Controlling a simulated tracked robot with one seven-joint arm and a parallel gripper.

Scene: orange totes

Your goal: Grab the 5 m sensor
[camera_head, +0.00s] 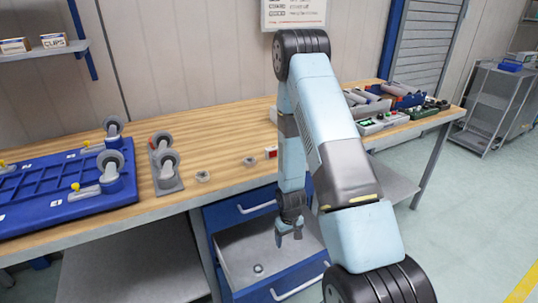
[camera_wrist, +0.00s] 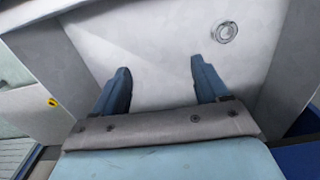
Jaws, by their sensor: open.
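A small round grey metal piece with a ring-shaped top (camera_head: 258,268) lies on the bare floor of an open drawer (camera_head: 235,245) under the workbench. It also shows in the wrist view (camera_wrist: 224,32), ahead and to the right of my fingertips. No label on it is readable, so I cannot tell whether it is the 5 m sensor. My gripper (camera_head: 289,238) hangs pointing down over the drawer, to the right of the piece. In the wrist view my gripper (camera_wrist: 160,64) is open, with nothing between its two fingers and the pale drawer floor beyond.
Two more small grey pieces (camera_head: 203,176) (camera_head: 249,161) lie on the wooden bench top (camera_head: 225,140). A blue tray (camera_head: 60,190) and a grey roller holder (camera_head: 166,170) are at left. Devices (camera_head: 380,122) stand at the right end. Drawer walls (camera_wrist: 75,45) surround my gripper.

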